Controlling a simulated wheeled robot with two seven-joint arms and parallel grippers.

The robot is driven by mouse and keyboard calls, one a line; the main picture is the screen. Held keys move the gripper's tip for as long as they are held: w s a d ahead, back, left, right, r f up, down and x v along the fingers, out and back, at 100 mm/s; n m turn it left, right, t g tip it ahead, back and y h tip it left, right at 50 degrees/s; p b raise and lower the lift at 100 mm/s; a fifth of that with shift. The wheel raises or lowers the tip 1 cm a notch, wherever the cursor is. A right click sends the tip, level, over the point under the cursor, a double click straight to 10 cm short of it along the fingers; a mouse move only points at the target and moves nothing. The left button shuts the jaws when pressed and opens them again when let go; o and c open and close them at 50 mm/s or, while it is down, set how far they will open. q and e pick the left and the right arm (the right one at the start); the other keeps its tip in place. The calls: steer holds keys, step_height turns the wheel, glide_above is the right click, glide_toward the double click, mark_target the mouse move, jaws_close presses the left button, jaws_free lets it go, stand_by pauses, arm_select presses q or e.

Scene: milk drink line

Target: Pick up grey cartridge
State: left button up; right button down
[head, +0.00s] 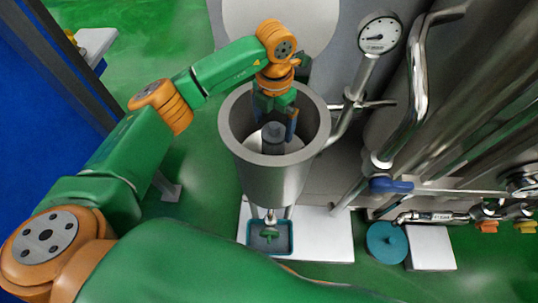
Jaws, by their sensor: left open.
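The grey cartridge (273,137) stands upright inside a tall grey cylindrical housing (274,178) with an open top. My left gripper (277,117) reaches down into the housing's mouth from the far side. It is open, with its fingers close to the cartridge's top; whether they touch it cannot be told. The cartridge's lower part is hidden by the housing's near wall. My right gripper is not in view.
A pressure gauge (380,34) on a pipe stands right of the housing, with steel pipes and a blue-handled valve (391,185) beyond. A teal tray (270,237) sits below the housing. A teal disc (387,242) lies on the green floor.

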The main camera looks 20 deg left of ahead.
mark_target(274, 136)
arm_select(q)
step_height(274, 136, down, 5)
steer(key=shift+d+f, duration=0.1)
steer(key=shift+f, duration=0.05)
jaws_close()
